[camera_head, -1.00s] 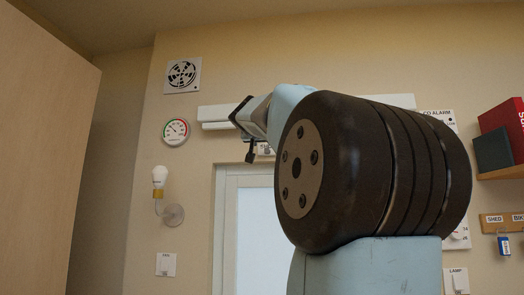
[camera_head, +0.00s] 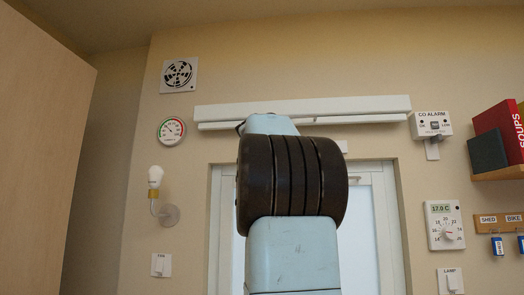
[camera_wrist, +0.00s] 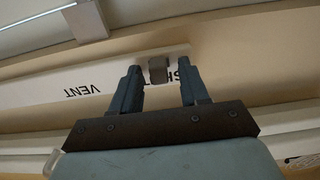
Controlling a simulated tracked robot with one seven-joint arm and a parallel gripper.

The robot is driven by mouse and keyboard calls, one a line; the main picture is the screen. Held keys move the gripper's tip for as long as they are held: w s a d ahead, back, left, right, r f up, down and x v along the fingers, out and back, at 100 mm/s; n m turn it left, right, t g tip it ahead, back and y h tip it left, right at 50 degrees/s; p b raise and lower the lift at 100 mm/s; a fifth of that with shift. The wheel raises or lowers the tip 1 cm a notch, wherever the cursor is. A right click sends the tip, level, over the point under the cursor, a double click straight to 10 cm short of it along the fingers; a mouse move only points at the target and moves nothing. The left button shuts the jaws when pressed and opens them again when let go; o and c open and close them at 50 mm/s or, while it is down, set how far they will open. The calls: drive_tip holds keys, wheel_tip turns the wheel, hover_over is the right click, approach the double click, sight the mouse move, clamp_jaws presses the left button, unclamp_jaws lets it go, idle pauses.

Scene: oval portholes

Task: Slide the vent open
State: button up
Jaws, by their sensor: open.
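The vent is a long white strip (camera_head: 300,108) above the glazed door in the head view. In the wrist view its white face (camera_wrist: 60,88) carries the word VENT, upside down, and part of another word beginning with SH. A small grey-brown tab (camera_wrist: 158,72) stands out near the end of the lettered strip. My gripper (camera_wrist: 158,68) is open, with one dark finger on either side of the tab. Whether a finger touches the tab, I cannot tell. In the head view my arm hides the gripper and the middle of the vent's lower edge.
A round fan grille (camera_head: 179,74), dial gauge (camera_head: 172,130) and wall lamp (camera_head: 156,185) are on the left. A CO alarm (camera_head: 431,124), thermostat (camera_head: 445,225) and shelf with books (camera_head: 497,140) are on the right. The door (camera_head: 365,225) is below.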

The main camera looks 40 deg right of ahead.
clamp_jaws()
idle(0.3)
idle(0.4)
